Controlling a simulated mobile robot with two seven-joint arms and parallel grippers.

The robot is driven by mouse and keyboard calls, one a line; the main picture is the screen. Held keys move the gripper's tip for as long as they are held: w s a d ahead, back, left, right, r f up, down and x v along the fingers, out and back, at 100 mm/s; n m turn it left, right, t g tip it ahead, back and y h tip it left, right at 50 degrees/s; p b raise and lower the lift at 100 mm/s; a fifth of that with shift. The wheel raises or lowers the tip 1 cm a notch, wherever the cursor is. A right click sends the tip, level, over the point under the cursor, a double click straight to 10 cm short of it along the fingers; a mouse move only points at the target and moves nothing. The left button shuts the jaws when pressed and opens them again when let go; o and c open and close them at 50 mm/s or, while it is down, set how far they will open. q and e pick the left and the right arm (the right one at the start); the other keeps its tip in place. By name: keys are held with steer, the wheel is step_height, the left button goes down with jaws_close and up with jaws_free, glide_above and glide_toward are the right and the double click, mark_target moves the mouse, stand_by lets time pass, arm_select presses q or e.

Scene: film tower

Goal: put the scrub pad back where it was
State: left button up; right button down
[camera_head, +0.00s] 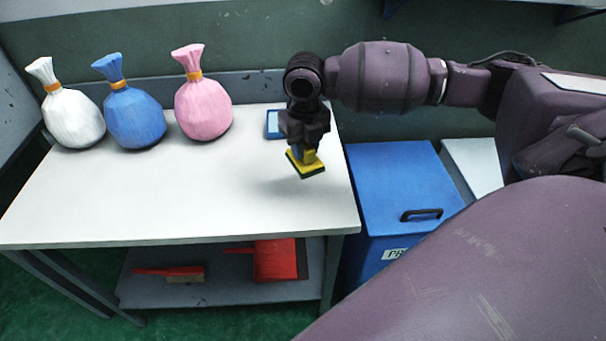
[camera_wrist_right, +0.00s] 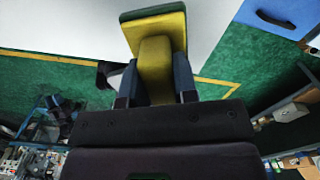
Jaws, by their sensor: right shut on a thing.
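The scrub pad (camera_head: 310,170) is yellow with a dark green underside. My right gripper (camera_head: 303,146) is shut on its yellow raised grip and holds it, slightly tilted, above the right part of the white table (camera_head: 190,190). The pad also shows in the right wrist view (camera_wrist_right: 154,32), with its yellow block between the two fingers (camera_wrist_right: 155,85). A small blue item with a pale inside (camera_head: 273,124), perhaps a tray, lies at the table's back right, partly hidden by my gripper. My left gripper is not in view.
White (camera_head: 72,118), blue (camera_head: 134,117) and pink (camera_head: 203,108) tied bags stand at the table's back left. A red brush (camera_head: 170,272) and red dustpan (camera_head: 275,260) lie on the shelf below. A blue lidded bin (camera_head: 395,190) stands right of the table. The table's front middle is clear.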

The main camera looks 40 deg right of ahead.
mark_target(304, 157)
step_height(304, 157, down, 3)
steer(key=shift+r, duration=0.2)
steer(key=shift+f, duration=0.35)
step_height(304, 157, down, 5)
steer(key=shift+f+b, duration=0.2)
steer(key=shift+b, duration=0.4)
steer(key=shift+f, duration=0.15)
steer(key=c, duration=0.9)
jaws_free()
